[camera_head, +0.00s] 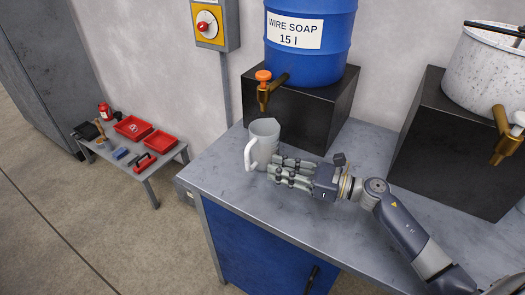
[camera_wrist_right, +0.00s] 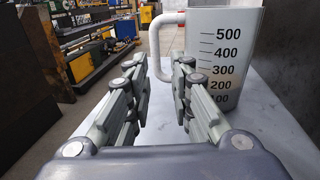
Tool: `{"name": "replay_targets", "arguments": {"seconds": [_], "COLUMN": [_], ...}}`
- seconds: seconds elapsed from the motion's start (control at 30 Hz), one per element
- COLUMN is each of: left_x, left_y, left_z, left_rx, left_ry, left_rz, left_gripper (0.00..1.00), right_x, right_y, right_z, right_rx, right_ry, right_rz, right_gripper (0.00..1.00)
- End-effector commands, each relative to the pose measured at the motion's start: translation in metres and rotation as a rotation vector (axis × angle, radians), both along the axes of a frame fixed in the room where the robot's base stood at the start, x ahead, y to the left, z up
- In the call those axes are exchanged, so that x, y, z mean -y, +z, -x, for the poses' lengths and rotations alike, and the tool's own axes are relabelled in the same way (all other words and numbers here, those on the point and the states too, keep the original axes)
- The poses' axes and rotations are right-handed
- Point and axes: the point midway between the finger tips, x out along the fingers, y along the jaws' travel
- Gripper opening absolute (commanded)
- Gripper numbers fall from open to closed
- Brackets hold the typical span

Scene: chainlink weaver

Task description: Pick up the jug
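The jug (camera_head: 265,139) is light grey with a white handle on its left. It stands upright on the grey metal worktop (camera_head: 232,175), in front of the black block under the blue barrel. My right gripper (camera_head: 277,171) reaches in from the right at the jug's lower right side. In the wrist view the jug (camera_wrist_right: 229,60) shows marks from 100 to 500, and its handle is at upper left. The right gripper's fingers (camera_wrist_right: 157,72) are apart with nothing between them, and the handle lies beyond the gap. My left gripper is not in view.
A blue barrel (camera_head: 310,45) labelled wire soap, with a tap (camera_head: 268,90), stands on a black block (camera_head: 300,118). A white speckled pot (camera_head: 488,75) with a tap is at right. A low table (camera_head: 150,180) with red trays is at left.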

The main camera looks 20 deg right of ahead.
Motion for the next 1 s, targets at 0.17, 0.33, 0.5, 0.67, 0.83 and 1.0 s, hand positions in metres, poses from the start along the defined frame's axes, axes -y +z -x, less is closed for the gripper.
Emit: {"name": "replay_targets", "arguments": {"seconds": [0.17, 0.33, 0.5, 0.67, 0.83, 1.0], "left_x": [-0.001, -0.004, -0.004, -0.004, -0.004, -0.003], "left_y": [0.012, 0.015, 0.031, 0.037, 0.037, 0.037], "left_z": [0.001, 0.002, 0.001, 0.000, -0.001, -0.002], "left_rx": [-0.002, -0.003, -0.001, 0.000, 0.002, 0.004], "left_ry": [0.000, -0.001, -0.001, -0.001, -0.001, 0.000], "left_rz": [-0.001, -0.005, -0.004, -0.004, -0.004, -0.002], "left_gripper": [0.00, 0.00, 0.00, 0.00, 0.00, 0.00], "right_x": [-0.022, -0.031, -0.050, -0.066, -0.070, -0.070], "right_y": [0.005, 0.003, 0.008, 0.004, 0.001, 0.001], "right_z": [-0.019, -0.027, -0.041, -0.055, -0.059, -0.059], "right_rx": [0.001, 0.000, 0.002, 0.000, 0.000, 0.000], "right_ry": [0.000, -0.001, 0.000, 0.000, 0.000, 0.000], "right_rz": [-0.003, -0.001, -0.005, -0.004, 0.000, 0.000], "right_gripper": [0.21, 0.21, 0.21, 0.21, 0.21, 0.14]}}
